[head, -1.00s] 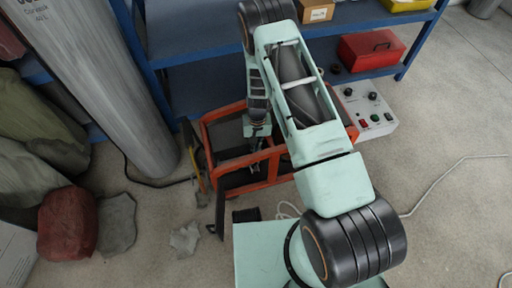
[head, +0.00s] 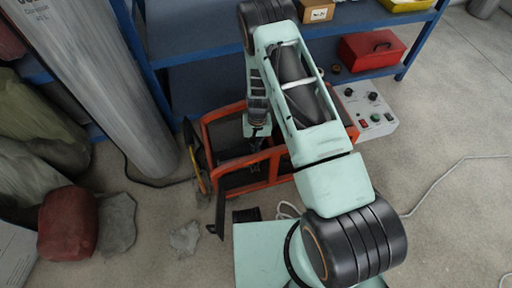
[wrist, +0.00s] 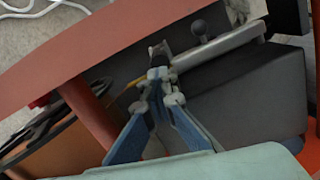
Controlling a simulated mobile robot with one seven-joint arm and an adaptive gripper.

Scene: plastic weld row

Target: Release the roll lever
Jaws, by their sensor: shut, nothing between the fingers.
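An orange-red framed machine (head: 232,162) stands on the floor below my arm. In the wrist view a grey metal bar (wrist: 218,47) crosses the dark grey block, with a black ball knob (wrist: 198,28) beside it; I cannot tell for certain which part is the roll lever. My gripper (wrist: 158,62) is shut and empty, its tips close to the left end of the bar; I cannot tell whether they touch it. In the head view my gripper (head: 255,138) is inside the orange frame, partly hidden by my arm.
A tall grey cylinder (head: 100,85) stands at the left of the machine. A blue shelf (head: 205,85) is behind it, with a red toolbox (head: 371,48). A white control box (head: 366,110) stands at the right. Cables lie on the floor; the floor at right is mostly clear.

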